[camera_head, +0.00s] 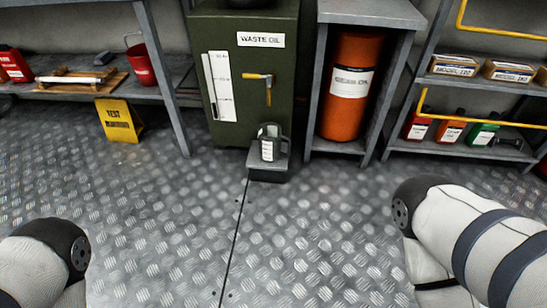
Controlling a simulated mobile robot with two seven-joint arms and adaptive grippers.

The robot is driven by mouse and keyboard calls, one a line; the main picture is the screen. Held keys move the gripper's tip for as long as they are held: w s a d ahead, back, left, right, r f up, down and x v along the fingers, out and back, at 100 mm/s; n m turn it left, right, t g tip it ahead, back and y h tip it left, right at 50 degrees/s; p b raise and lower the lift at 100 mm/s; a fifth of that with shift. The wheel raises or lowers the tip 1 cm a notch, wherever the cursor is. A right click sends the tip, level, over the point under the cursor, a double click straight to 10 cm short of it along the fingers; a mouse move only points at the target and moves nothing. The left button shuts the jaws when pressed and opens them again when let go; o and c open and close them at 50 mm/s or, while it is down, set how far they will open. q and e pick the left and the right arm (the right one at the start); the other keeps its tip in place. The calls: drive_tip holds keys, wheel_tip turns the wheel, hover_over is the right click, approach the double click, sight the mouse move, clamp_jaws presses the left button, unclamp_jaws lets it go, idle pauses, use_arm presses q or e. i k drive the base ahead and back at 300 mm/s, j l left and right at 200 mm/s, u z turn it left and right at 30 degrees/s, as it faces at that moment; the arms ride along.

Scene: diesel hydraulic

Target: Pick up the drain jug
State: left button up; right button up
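The drain jug (268,149), dark with a white scale label, stands upright on a small grey block (267,172) on the floor. It is in front of the green waste oil tank (228,80), below the tank's yellow-handled tap (264,82). Parts of my two arms show at the lower left and lower right, well apart from the jug. Neither of my grippers is in view.
An orange drum (352,85) stands in a grey shelf frame right of the tank. Bottles (450,129) and boxes (455,66) fill the right shelf. A red bucket (141,68) and yellow sign (120,120) are at left. The plate floor (280,235) before the jug is clear.

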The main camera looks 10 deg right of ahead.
sight(275, 144)
drive_tip(key=i+j+z, duration=0.1)
drive_tip(key=i+z, duration=0.25)
drive_tip(key=i, duration=0.2)
drive_tip(key=i+j+z, duration=0.35)
drive_tip(key=i, duration=0.15)
drive_tip(key=i+j+z, duration=0.35)
drive_tip(key=i, duration=0.15)
